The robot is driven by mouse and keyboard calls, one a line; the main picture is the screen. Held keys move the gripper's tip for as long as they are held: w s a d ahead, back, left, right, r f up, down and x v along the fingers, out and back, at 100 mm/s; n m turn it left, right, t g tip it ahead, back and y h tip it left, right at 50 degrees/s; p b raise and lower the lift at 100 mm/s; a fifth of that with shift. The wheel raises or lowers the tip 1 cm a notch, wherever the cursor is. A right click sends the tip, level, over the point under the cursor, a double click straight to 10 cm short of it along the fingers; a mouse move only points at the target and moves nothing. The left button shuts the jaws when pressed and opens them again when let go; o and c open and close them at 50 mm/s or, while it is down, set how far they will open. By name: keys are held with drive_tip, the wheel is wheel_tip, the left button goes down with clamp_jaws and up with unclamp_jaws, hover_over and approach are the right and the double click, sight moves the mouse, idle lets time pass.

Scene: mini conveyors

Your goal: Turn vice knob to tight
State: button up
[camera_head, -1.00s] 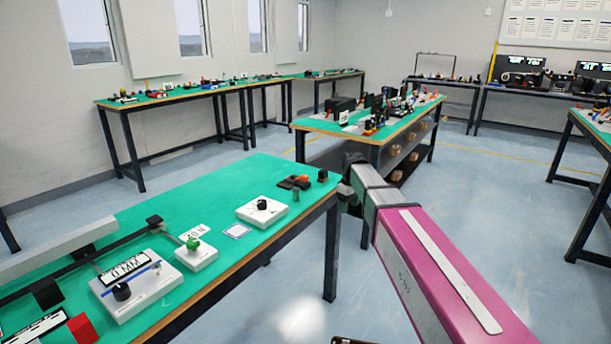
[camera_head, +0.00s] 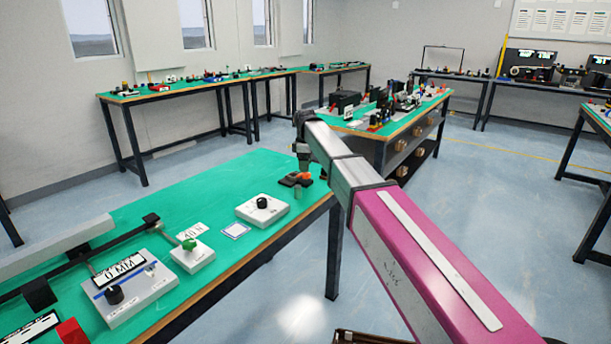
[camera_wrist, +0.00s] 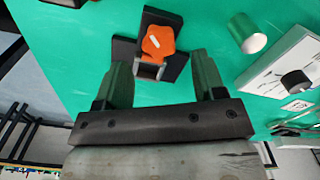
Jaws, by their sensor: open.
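The vice (camera_head: 290,181) is a small dark block on the far right end of the near green table. Its orange lobed knob (camera_wrist: 158,42) has a white mark and shows near the top middle of the wrist view; the knob is partly hidden in the head view. My gripper (camera_wrist: 160,72) is open and empty. Its two green fingers point toward the vice, one on each side of the knob's line, with the knob beyond the tips. In the head view my gripper (camera_head: 304,166) hangs above the table close to the vice.
A green cylinder (camera_wrist: 256,43) stands beside the vice. A white box with a black knob (camera_head: 262,203) sits closer to the robot, and one with a green knob (camera_head: 190,244) and a display box (camera_head: 133,290) lie further left. The table middle is bare.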

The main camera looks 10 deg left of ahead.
sight(306, 174)
drive_tip(key=shift+f, duration=2.45)
drive_tip(key=c, duration=0.9)
